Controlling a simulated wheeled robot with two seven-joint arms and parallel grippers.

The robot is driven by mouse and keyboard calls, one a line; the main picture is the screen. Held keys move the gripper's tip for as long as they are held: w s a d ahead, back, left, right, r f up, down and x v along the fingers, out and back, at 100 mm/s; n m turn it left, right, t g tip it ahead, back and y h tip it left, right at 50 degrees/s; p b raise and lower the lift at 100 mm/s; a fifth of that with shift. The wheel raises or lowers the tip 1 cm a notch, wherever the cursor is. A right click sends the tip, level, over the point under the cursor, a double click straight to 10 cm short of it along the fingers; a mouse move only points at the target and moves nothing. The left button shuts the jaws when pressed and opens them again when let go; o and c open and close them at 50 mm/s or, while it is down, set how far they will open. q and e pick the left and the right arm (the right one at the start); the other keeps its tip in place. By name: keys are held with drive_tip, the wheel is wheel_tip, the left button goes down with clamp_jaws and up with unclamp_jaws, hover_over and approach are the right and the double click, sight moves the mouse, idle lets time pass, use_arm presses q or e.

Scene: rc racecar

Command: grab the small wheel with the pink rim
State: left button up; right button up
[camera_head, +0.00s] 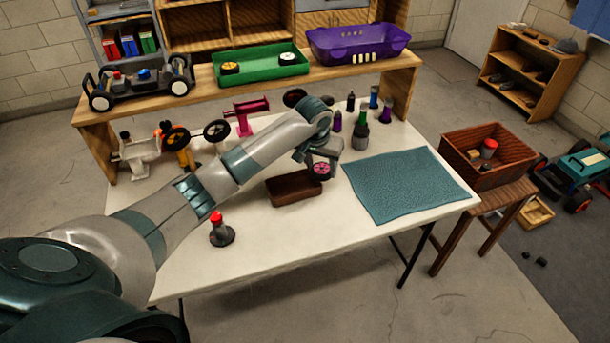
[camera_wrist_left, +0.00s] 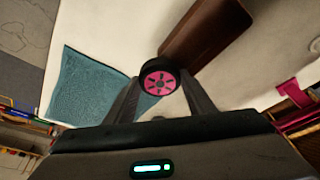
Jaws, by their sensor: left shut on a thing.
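The small wheel with the pink rim (camera_head: 320,169) has a black tyre and is above the white table in the head view. In the left wrist view the pink-rimmed wheel (camera_wrist_left: 160,80) sits between the two fingertips. My left gripper (camera_wrist_left: 160,88) is shut on it. In the head view my left gripper (camera_head: 322,160) is just beside the brown tray and to the left of the teal mat. The wheel appears raised over the table, clear of the tray. My right gripper is not in view.
A brown tray (camera_head: 293,200) lies below and left of the wheel. A teal mat (camera_head: 405,187) covers the table's right side. Several bottles (camera_head: 360,130) stand behind the gripper. A wooden crate (camera_head: 455,148) is on a stool at right.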

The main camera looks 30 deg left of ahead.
use_arm(q)
drive_tip(key=shift+w+d+r, duration=0.25)
drive_tip(key=shift+d+r, duration=0.2)
drive_tip(key=shift+d, duration=0.2)
drive_tip(key=shift+w+d+r, duration=0.2)
drive_tip(key=shift+d+r, duration=0.25)
drive_tip(key=shift+d, duration=0.2)
